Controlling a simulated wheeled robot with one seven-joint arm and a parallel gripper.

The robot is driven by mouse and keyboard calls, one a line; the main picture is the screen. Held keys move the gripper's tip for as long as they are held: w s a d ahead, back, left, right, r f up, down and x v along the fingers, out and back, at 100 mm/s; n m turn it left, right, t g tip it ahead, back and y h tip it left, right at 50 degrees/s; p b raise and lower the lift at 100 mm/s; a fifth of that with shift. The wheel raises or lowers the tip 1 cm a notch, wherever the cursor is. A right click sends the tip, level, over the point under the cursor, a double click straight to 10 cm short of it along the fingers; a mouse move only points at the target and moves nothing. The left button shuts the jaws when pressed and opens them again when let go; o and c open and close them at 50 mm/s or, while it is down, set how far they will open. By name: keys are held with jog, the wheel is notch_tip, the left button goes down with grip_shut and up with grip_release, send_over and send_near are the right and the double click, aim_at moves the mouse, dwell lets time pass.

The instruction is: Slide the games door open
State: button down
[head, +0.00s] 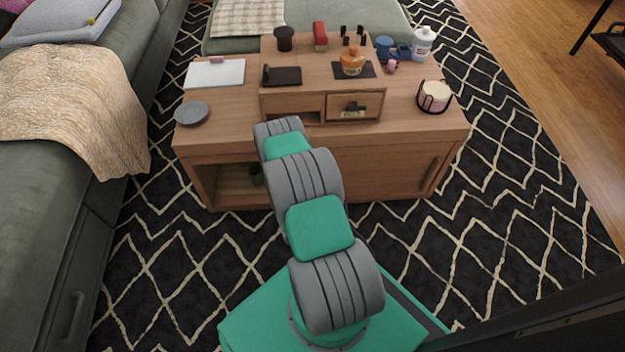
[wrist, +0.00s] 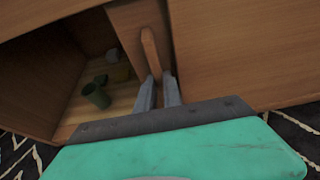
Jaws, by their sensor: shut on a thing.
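The games door (wrist: 126,24) shows in the wrist view as a narrow strip of wooden panel, with an upright wooden handle (wrist: 149,48) on it. My gripper (wrist: 159,84) is shut on the lower part of this handle, one grey finger on each side. Left of the door, the cabinet opening (wrist: 72,70) is uncovered. A wider wooden front panel (wrist: 240,45) lies to its right and seems to overlap the door. In the head view my arm hides the gripper and the held handle; the open compartment (head: 232,178) shows left of the arm.
A green cup (wrist: 97,95) and other small items stand inside the compartment. The wooden cabinet (head: 385,150) carries a grey plate (head: 192,112), a candle (head: 434,96) and a raised drawer unit (head: 352,107). A green sofa (head: 45,190) stands left; patterned rug surrounds the cabinet.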

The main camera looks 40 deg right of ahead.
jog(key=shift+s, duration=0.1)
jog(key=c, duration=1.5)
grip_release()
jog(key=shift+p+v, duration=1.3)
jog(key=shift+v, duration=2.65)
